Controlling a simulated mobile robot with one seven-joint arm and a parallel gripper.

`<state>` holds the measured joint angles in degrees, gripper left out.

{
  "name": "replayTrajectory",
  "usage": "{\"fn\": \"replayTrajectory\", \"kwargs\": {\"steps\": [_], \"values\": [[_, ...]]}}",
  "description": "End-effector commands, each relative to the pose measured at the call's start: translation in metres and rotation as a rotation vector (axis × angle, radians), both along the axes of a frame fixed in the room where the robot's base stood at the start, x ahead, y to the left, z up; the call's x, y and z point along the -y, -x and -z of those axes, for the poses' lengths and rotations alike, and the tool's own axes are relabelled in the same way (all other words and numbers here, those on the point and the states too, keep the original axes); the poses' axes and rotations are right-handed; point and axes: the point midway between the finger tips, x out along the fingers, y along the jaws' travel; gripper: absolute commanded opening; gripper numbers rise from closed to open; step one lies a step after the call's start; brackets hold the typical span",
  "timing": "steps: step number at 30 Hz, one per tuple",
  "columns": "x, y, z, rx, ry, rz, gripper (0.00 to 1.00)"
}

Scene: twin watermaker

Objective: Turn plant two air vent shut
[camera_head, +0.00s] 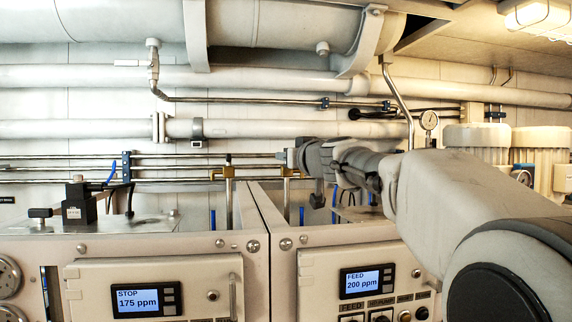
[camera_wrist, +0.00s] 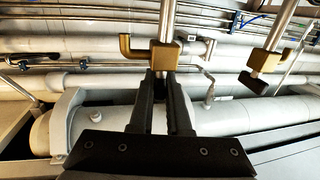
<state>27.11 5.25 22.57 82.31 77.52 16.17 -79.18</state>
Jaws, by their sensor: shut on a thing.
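The brass air vent (camera_head: 290,172) stands on a thin upright pipe above the right-hand cabinet, whose display reads FEED 200 ppm. It also shows in the wrist view (camera_wrist: 166,55), with a brass elbow pointing left. My gripper (camera_head: 290,156) is at this vent, its arm reaching in from the right. In the wrist view my gripper (camera_wrist: 161,80) has its two dark fingers close together just below the brass block, shut on the vent's dark handle. The fingers hide most of the handle, so its exact angle cannot be told.
A second brass vent (camera_head: 228,172) stands to the left, above the cabinet reading STOP 175 ppm. In the wrist view it shows at right (camera_wrist: 264,58) with a dark handle. Horizontal pipes (camera_head: 70,130) run behind. A black solenoid block (camera_head: 78,203) sits on the left cabinet.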

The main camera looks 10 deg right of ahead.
Motion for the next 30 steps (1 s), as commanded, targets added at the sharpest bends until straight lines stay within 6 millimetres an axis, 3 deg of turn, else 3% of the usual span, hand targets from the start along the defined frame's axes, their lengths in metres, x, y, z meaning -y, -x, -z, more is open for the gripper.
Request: {"fn": "replayTrajectory", "kwargs": {"steps": [12,23,24,29,30], "values": [[-0.0006,-0.0004,0.0007,-0.003,0.000,0.196,0.00],[0.0002,0.0001,0.0019,0.001,-0.001,0.211,0.00],[0.0002,0.0001,0.0018,0.001,-0.001,0.211,0.17],[0.0002,0.0002,0.0011,0.002,-0.001,0.211,0.45],[0.0002,0.0002,0.0010,0.002,-0.001,0.211,0.45]]}}
